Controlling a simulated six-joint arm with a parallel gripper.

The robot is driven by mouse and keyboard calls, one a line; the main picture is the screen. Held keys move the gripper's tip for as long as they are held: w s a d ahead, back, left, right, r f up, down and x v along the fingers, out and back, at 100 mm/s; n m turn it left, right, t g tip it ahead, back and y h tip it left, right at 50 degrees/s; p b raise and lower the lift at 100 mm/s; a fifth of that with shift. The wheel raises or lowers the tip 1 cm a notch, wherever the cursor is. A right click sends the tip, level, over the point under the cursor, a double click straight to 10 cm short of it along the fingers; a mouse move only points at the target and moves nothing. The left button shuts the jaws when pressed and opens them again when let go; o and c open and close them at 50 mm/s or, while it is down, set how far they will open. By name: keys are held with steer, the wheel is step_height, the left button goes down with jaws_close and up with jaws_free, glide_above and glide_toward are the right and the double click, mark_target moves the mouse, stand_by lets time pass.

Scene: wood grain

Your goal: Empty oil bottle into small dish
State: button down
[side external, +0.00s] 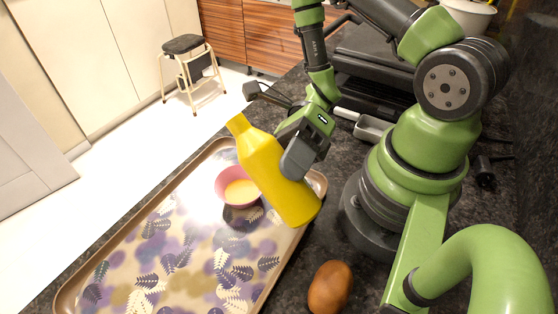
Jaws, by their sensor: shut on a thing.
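The oil bottle (270,178) is yellow and tilted, with its neck up to the left and its base down to the right. My gripper (293,170) is shut on the bottle's body from the right side and holds it above the tray. The small dish (226,186) is a pink bowl with yellow-orange contents. It sits on the tray, behind and left of the bottle in the picture, and the bottle hides part of its right side. The bottle's mouth is above the dish in the picture, and no stream shows from it.
A patterned tray (130,262) with leaf prints lies on the dark counter. A brown potato-like object (330,287) lies right of the tray. A black appliance (372,68) stands behind my arm. A stool (190,68) stands on the floor beyond. The tray's front left is clear.

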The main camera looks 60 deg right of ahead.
stand_by(0.3)
steer(key=shift+s+f+m, duration=0.25)
steer(key=shift+s+m, duration=0.05)
steer(key=shift+m, duration=0.2)
steer(key=shift+s+a+f+m+g+y, duration=0.1)
steer(key=shift+s+f+m+g+y, duration=0.1)
steer(key=shift+f+m+g+y, duration=0.3)
steer(key=shift+r, duration=0.25)
steer(key=shift+f+m, duration=0.1)
steer(key=shift+m, duration=0.2)
steer(key=shift+s+f+m, duration=0.15)
steer(key=shift+f+m, duration=0.05)
steer(key=shift+m, duration=0.2)
steer(key=shift+f+m, duration=0.35)
steer(key=shift+m, duration=0.25)
